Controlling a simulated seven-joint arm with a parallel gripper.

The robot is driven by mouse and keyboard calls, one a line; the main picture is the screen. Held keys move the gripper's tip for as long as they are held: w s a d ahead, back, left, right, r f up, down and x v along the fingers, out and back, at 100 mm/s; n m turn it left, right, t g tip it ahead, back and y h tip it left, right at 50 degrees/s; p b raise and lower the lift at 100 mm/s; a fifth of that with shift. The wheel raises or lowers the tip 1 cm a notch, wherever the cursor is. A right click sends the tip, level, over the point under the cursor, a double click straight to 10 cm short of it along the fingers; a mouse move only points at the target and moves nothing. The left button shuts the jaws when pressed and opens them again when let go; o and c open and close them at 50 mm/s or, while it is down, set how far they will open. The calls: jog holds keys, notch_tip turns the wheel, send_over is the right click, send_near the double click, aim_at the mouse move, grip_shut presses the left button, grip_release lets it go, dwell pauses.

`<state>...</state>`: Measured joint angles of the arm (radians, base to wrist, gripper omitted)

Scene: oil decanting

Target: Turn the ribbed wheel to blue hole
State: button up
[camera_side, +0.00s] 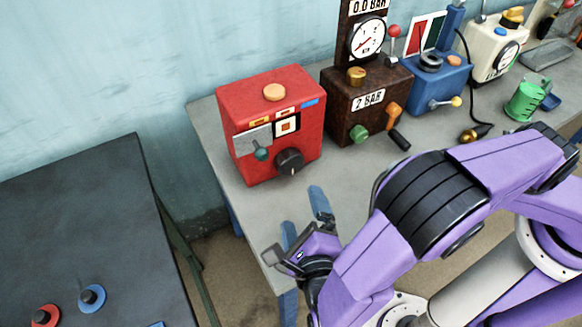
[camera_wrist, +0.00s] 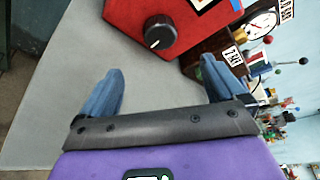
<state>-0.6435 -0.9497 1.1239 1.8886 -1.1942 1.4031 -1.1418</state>
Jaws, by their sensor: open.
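A red box (camera_side: 268,128) stands at the left end of the grey bench. A black round knob (camera_side: 290,162) with a white pointer line sits low on its front; the knob also shows in the wrist view (camera_wrist: 160,33). It may be the ribbed wheel; I cannot make out ribs. A blue label (camera_side: 311,102) and two orange-yellow ones lie along the box's top front edge. I cannot make out a blue hole. My gripper (camera_side: 303,214) is open and empty, its blue fingers (camera_wrist: 162,70) apart, pointing towards the knob with a gap between.
A teal-tipped lever (camera_side: 261,153) on a grey plate sticks out left of the knob. A dark brown gauge box (camera_side: 360,100) with green and orange handles stands close on the right. The bench top (camera_side: 250,215) in front is clear. A dark table (camera_side: 70,220) is at left.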

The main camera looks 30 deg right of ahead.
aim_at(290, 167)
jog(key=x, duration=1.4)
jog(key=shift+s, duration=0.1)
jog(key=c, duration=1)
